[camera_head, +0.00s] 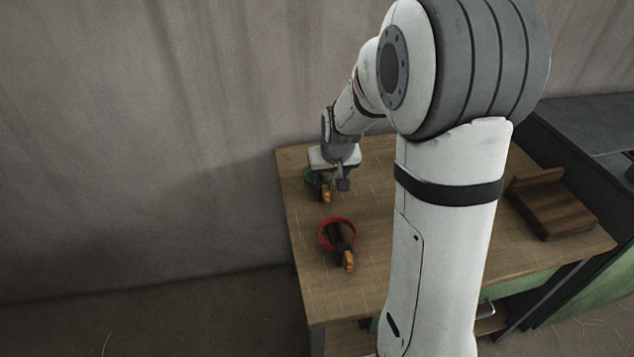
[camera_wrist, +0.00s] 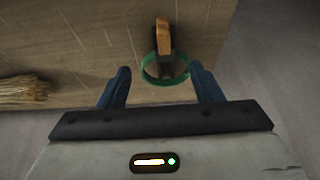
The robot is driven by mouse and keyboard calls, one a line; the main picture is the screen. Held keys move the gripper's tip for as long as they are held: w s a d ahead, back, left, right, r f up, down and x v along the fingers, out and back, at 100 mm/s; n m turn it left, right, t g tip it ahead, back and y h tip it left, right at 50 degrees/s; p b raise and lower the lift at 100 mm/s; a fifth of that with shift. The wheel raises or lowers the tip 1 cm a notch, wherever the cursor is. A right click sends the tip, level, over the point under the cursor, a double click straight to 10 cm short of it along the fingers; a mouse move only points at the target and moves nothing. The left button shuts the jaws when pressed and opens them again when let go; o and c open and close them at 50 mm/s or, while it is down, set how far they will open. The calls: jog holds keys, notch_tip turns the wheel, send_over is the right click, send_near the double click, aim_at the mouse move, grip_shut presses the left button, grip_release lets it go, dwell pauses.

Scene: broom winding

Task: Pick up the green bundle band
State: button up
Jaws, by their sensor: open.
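My gripper (camera_wrist: 160,70) is open, with one finger on each side of the band and a gap to each. In the head view my gripper (camera_head: 333,187) is over the far left part of the table, and the green band (camera_head: 308,181) is partly hidden behind it. I cannot tell whether the fingers are at the band's height.
A brown wooden stand (camera_head: 550,205) is at the right. A straw bundle (camera_wrist: 25,92) shows at the wrist view's left. A wall (camera_head: 150,130) stands behind the table.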

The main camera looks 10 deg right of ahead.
aim_at(324, 183)
jog(key=x, duration=0.7)
jog(key=shift+w+a, duration=0.35)
jog(key=shift+c, duration=0.5)
jog(key=c, duration=1.1)
